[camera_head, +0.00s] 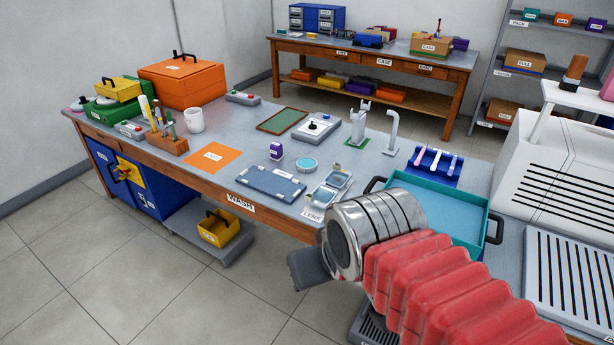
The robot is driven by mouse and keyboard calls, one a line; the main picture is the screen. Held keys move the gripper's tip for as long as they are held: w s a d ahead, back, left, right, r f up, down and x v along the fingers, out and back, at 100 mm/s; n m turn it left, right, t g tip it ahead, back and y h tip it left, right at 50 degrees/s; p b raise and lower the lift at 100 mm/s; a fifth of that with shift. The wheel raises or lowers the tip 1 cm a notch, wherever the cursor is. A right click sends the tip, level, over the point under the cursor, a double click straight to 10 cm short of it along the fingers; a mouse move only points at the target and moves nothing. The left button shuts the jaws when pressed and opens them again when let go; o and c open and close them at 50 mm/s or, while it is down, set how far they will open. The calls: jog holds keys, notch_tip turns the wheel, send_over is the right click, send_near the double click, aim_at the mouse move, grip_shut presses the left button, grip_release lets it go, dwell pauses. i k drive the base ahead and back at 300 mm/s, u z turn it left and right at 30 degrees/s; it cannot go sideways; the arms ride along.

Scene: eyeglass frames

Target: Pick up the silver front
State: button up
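My gripper (309,269) shows as a dark grey block beyond the silver wrist of my arm. It hangs in front of the workbench (240,128), over the floor. Its fingertips cannot be made out, so I cannot tell if it is open or shut. I cannot surely pick out the silver front. Two small silver-rimmed pieces with pale blue insides (324,197) lie near the bench's front edge by the LENS label. A blue rack (432,167) to the right holds several slim pale pieces. My arm hides part of the bench's right side.
A grey-blue mat (271,184), a teal disc (305,164) and a purple box (276,151) sit mid-bench. A teal tray (440,191) lies behind my arm. Upright grey posts (392,132) stand at the back. An orange sheet (212,157) lies left. Open floor is at front left.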

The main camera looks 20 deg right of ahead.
aim_at(322, 197)
jog(key=u, duration=0.25)
jog(key=i, duration=1.2)
jog(key=u, duration=0.25)
